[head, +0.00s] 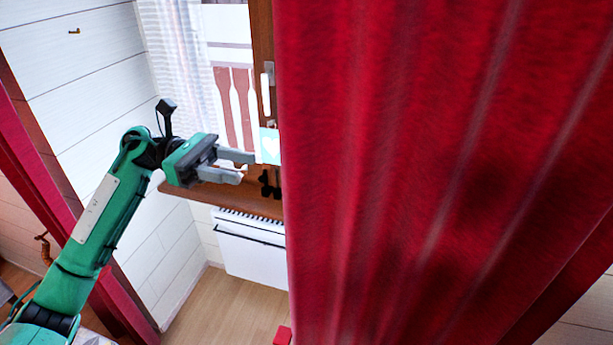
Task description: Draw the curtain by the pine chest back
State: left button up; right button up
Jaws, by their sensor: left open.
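The red curtain (430,170) hangs in tall folds and fills the right half of the head view. Its left edge covers part of the window frame. My left gripper (248,166) is open, its two fingers pointing right toward the curtain's left edge, with a small gap before the red cloth. No cloth shows between the fingers. The pine chest is not seen. My right gripper is not in view.
A wooden window sill (225,199) runs below my left gripper, with a white radiator (250,247) under it. A sheer white curtain (173,60) hangs at the window's left. Another red drape (40,170) stands at the far left.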

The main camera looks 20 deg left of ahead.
aim_at(302, 179)
pick_arm(q)
jog(key=d+p, duration=0.3)
jog(key=d, duration=0.3)
jog(key=d+p, duration=0.3)
jog(key=d, duration=0.3)
jog(key=shift+s+r, duration=0.15)
jog(key=shift+d, duration=0.4)
grip_shut()
